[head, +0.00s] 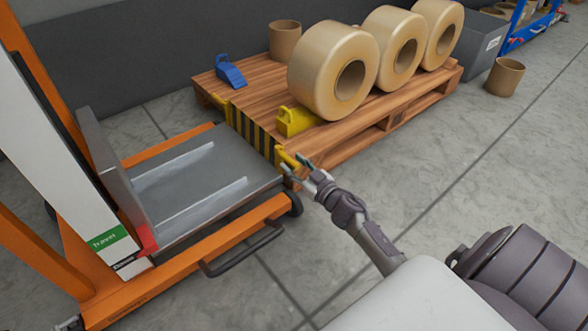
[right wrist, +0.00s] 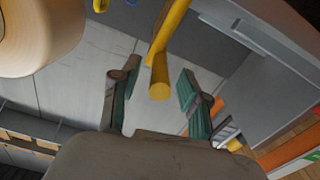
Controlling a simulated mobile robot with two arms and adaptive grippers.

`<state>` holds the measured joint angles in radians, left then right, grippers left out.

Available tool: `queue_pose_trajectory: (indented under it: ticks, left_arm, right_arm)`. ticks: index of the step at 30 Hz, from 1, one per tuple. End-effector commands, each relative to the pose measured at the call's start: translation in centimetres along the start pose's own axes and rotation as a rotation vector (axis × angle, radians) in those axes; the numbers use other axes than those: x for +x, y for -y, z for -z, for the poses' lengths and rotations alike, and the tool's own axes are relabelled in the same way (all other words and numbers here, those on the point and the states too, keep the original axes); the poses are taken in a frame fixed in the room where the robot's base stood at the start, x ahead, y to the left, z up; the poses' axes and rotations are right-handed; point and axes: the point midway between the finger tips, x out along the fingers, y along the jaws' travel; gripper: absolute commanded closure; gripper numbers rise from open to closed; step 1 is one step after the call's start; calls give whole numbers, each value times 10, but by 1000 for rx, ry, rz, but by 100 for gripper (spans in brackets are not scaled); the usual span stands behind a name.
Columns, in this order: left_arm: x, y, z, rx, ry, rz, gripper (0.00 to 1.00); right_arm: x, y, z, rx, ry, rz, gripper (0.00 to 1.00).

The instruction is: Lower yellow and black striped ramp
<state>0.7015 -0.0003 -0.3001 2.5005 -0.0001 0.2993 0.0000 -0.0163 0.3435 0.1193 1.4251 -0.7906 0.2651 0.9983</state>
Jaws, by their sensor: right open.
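The yellow and black striped ramp (head: 250,133) stands raised along the pallet-side edge of the grey lift platform (head: 190,180). A yellow bar (head: 287,158) sticks out at its near end. My right gripper (head: 297,167) is at this bar, with its fingers apart. In the right wrist view the yellow bar (right wrist: 160,80) ends between the two green-padded fingers of the gripper (right wrist: 153,88), with gaps on both sides. My left gripper is not in view.
A wooden pallet (head: 262,92) behind the ramp bears large tape rolls (head: 313,70), a yellow tool (head: 296,121), a blue tool (head: 230,72) and a cardboard tube (head: 284,40). The orange lift frame (head: 240,222) has a dark handle (head: 240,255) at its near side. The floor at right is mostly clear.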

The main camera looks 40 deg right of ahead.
Motion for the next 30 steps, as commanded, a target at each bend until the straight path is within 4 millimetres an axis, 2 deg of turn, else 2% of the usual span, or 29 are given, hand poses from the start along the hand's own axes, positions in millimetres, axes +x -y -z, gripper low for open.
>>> queue_pose_trajectory:
  ticks: [9,18,30]
  left_arm:
    - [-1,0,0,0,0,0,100]
    - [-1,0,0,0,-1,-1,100]
    - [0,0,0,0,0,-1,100]
  right_arm:
    - [3,0,0,1,1,0,55]
    - [3,0,0,1,1,0,100]
    - [3,0,0,8,1,0,100]
